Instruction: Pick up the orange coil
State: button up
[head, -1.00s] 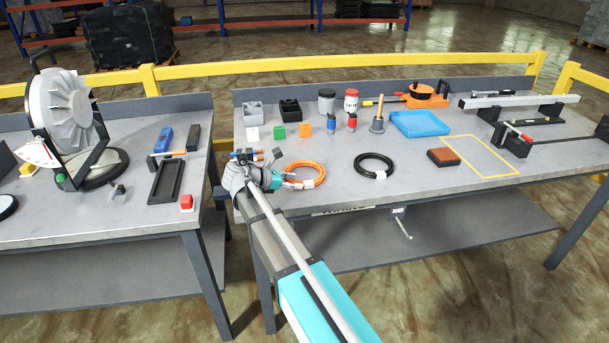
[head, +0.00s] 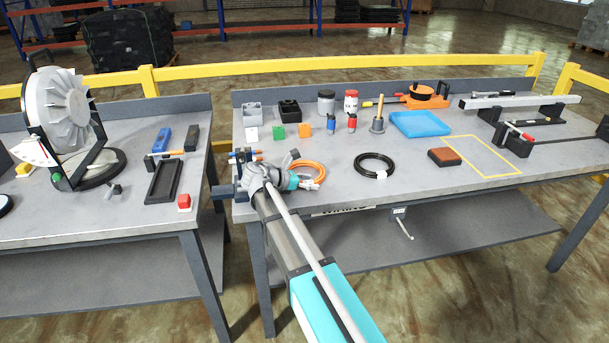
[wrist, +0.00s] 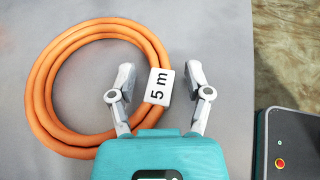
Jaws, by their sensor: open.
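The orange coil (wrist: 42,95) lies flat on the grey table in the wrist view, with a white tag (wrist: 159,86) reading "5 m" on its right side. My gripper (wrist: 158,82) is open, and its two fingers stand on either side of the tagged part of the coil. The left finger shows inside the ring and the right finger outside it. I cannot tell the height of the fingertips above the table. In the head view the coil (head: 317,168) is partly hidden behind my wrist and gripper (head: 309,181).
A black coil (head: 374,166) lies to the right on the table (head: 330,199). A gap separates this table from the left one. The table's front edge is close to my arm.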

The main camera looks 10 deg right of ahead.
dwell(0.3)
grip_shut()
dwell(0.3)
